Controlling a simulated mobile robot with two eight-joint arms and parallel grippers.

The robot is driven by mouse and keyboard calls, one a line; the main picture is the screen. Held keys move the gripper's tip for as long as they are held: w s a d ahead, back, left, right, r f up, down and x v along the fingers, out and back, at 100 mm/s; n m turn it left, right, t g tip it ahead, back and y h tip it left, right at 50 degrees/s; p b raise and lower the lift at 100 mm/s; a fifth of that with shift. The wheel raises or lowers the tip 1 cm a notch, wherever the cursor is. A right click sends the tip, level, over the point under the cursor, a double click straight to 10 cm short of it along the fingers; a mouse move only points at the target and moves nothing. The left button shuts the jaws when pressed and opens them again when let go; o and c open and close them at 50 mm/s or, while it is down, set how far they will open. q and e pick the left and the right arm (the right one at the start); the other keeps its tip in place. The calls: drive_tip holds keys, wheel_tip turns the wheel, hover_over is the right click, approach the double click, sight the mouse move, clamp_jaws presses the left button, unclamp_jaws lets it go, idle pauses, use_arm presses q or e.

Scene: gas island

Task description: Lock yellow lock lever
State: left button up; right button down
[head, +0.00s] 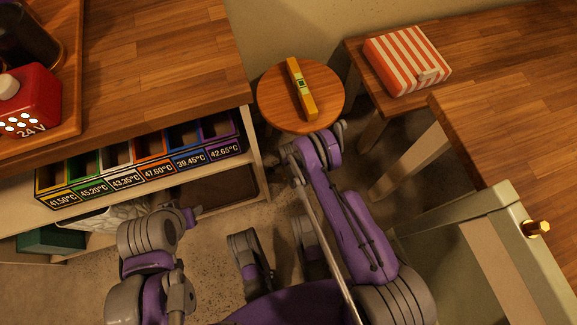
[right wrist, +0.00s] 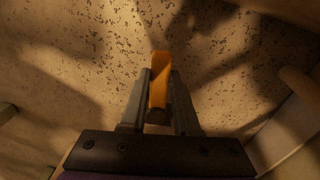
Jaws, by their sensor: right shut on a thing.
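In the right wrist view, my right gripper (right wrist: 158,78) is shut on an orange-yellow bar (right wrist: 159,75), whose free end sticks out beyond the fingertips. The colour fits the yellow lock lever, but its mount does not show. In the head view my right arm reaches up the middle toward the round stool, and its fingertips cannot be made out. My left arm is folded at the lower left, and its fingers do not show.
A round wooden stool (head: 270,100) holds a yellow spirit level (head: 295,75). A striped box (head: 405,60) lies on the right table. A shelf with temperature labels (head: 140,172) stands left. A grey cabinet (head: 510,210) with a brass knob (head: 537,228) stands right.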

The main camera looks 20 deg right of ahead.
use_arm(q)
drive_tip(key=shift+w, duration=0.35)
use_arm(e)
drive_tip(key=shift+w+m, duration=0.3)
drive_tip(key=shift+m, duration=0.3)
drive_tip(key=c, duration=0.6)
unclamp_jaws()
drive_tip(key=shift+c, duration=0.2)
